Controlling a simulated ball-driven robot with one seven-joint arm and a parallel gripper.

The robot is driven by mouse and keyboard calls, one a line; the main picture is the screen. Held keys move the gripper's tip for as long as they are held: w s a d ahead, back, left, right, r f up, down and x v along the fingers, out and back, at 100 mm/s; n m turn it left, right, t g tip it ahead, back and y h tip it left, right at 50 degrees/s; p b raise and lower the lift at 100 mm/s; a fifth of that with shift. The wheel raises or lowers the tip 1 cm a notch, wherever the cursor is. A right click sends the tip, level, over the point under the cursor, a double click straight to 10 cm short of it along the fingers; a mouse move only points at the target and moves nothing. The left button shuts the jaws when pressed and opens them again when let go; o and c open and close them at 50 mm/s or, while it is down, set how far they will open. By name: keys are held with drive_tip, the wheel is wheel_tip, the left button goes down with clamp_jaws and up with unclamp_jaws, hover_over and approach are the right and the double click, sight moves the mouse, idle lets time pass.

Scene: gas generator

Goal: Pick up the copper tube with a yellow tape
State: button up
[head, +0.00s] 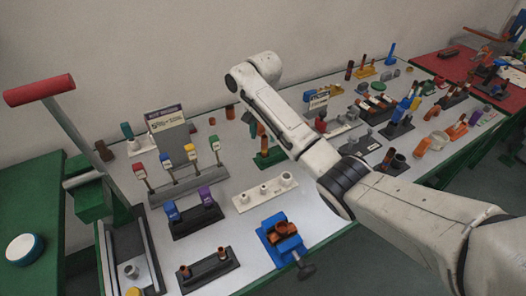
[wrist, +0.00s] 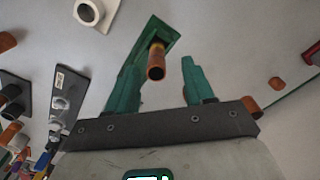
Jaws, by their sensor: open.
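A copper tube with a yellow tape band (wrist: 156,66) shows in the wrist view, its open end towards the camera. It stands in a green holder (wrist: 172,40). My gripper (wrist: 161,64) is open, with one teal finger to the left of the tube and one to the right. My gripper is mostly hidden there by the arm.
A white block with round posts (head: 266,192) and a blue vise (head: 279,240) holding copper pieces stand in front. Racks with coloured clips (head: 180,178) are at the left. More parts crowd the table's right (head: 400,110). Bare tabletop shows around the green holder.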

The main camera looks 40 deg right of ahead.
sight(264, 147)
drive_tip(key=shift+s+f+p, duration=0.2)
drive_tip(key=shift+f+p, duration=0.1)
drive_tip(key=shift+f, duration=2.9)
drive_tip(key=shift+c, duration=0.4)
clamp_jaws()
